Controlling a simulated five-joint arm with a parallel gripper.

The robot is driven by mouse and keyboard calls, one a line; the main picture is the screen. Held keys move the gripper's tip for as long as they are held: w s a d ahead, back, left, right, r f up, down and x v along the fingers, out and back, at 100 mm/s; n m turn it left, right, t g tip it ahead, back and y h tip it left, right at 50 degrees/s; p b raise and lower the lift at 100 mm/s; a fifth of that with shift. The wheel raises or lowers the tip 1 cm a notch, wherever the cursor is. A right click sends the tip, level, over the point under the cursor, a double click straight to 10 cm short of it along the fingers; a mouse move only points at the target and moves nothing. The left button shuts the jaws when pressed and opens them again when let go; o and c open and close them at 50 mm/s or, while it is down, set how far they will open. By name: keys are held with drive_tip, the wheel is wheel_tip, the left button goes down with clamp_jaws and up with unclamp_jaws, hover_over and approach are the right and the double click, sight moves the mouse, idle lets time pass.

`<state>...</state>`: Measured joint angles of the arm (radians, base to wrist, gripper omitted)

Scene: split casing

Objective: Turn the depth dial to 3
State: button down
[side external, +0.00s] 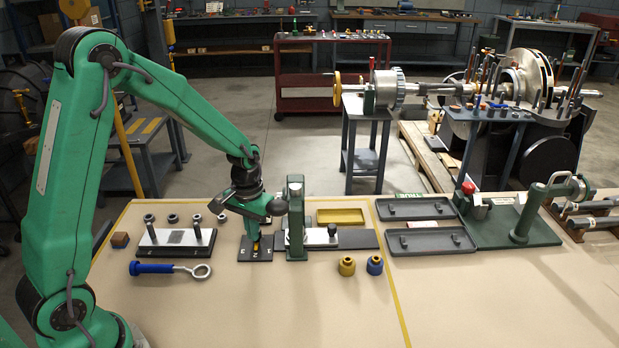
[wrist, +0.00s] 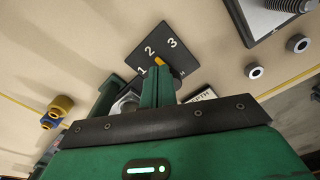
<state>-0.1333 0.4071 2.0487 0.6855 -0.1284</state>
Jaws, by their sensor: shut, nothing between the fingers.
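The depth dial's black plate (side external: 256,255) lies on the bench in front of my arm. In the wrist view the plate (wrist: 178,55) shows the white numbers 1, 2 and 3. My gripper (side external: 254,238) points down over the dial, its fingers shut with nothing between them. The gripper (wrist: 157,75) hides most of the dial in the wrist view. A yellow pointer tip (wrist: 159,61) shows just past the fingers, close to the 2. Whether the fingers touch the dial is hidden. A partly covered white label (wrist: 203,96) ends in "PTH".
A green upright fixture (side external: 295,215) stands just right of the dial. A block with pegs (side external: 176,238) is to the left, with a blue-handled eye tool (side external: 168,269) before it. Yellow (side external: 347,266) and blue (side external: 375,265) knobs stand front right. The bench front is clear.

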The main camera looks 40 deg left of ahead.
drive_tip(key=shift+f, duration=0.4)
drive_tip(key=shift+w+a, duration=0.15)
idle(0.9)
drive_tip(key=shift+a, duration=0.45)
drive_tip(key=shift+s+d, duration=0.1)
drive_tip(key=shift+s, duration=0.5)
wheel_tip(320, 180, up, 6)
idle(0.9)
drive_tip(key=shift+r, duration=0.15)
